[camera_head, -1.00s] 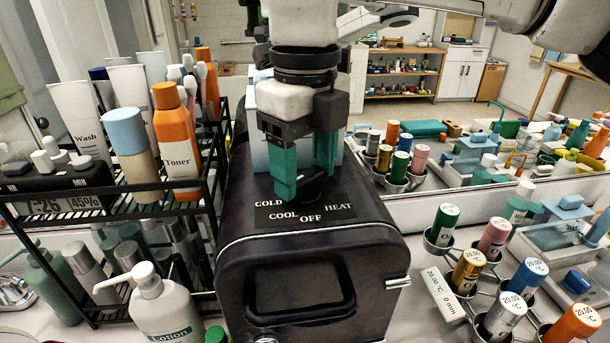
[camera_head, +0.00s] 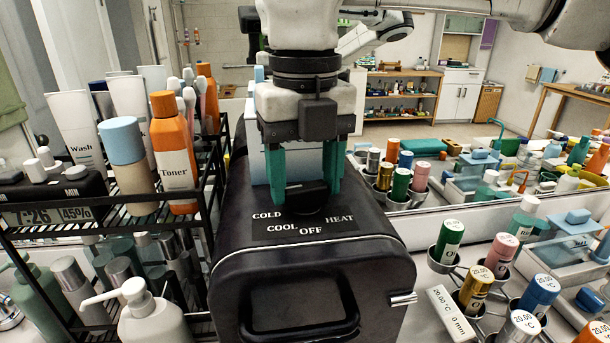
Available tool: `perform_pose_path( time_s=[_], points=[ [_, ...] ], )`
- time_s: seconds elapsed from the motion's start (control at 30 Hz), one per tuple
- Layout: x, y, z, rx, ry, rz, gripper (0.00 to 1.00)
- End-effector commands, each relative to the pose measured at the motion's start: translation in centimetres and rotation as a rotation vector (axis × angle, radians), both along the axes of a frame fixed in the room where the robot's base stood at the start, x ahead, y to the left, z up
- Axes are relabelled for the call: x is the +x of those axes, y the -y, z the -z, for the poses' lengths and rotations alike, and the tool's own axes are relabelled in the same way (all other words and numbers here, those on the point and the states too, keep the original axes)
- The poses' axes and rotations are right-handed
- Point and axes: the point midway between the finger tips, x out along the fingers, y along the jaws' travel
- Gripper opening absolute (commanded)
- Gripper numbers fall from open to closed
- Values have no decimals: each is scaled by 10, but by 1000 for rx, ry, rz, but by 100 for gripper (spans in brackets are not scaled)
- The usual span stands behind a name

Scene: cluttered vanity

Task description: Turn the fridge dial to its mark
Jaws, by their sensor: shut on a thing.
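The fridge (camera_head: 320,285) is a black box with a front handle, standing in the middle of the head camera view. Its black dial (camera_head: 304,200) is on the top, behind a label plate (camera_head: 306,230) reading COLD, COOL, OFF and HEAT. My gripper (camera_head: 306,190) points down from above, its two green fingers on the left and right of the dial, shut on it. The fingers and the viewing angle partly hide the dial, and I cannot make out its pointer or a separate mark.
A black wire rack (camera_head: 110,219) with bottles and tubes stands close on the left, a white lotion pump bottle (camera_head: 152,318) in front of it. On the right are several labelled cylinders in ring holders (camera_head: 440,266). A mirror behind reflects the right side.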

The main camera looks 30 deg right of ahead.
Motion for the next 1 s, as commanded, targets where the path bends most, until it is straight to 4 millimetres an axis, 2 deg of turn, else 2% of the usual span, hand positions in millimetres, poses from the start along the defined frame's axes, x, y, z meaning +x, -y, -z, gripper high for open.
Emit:
perform_pose_path(
  time_s=[0.27, 0.3, 0.53, 0.83, 1.0],
  points=[
    [0, 0, 0, 0, 1, 0, 29],
    [0, 0, 0, 0, 1, 0, 62],
    [0, 0, 0, 0, 0, -1, 84],
    [0, 0, -1, 0, 0, -1, 85],
    [0, 0, -12, 0, 1, -1, 85]
  ],
)
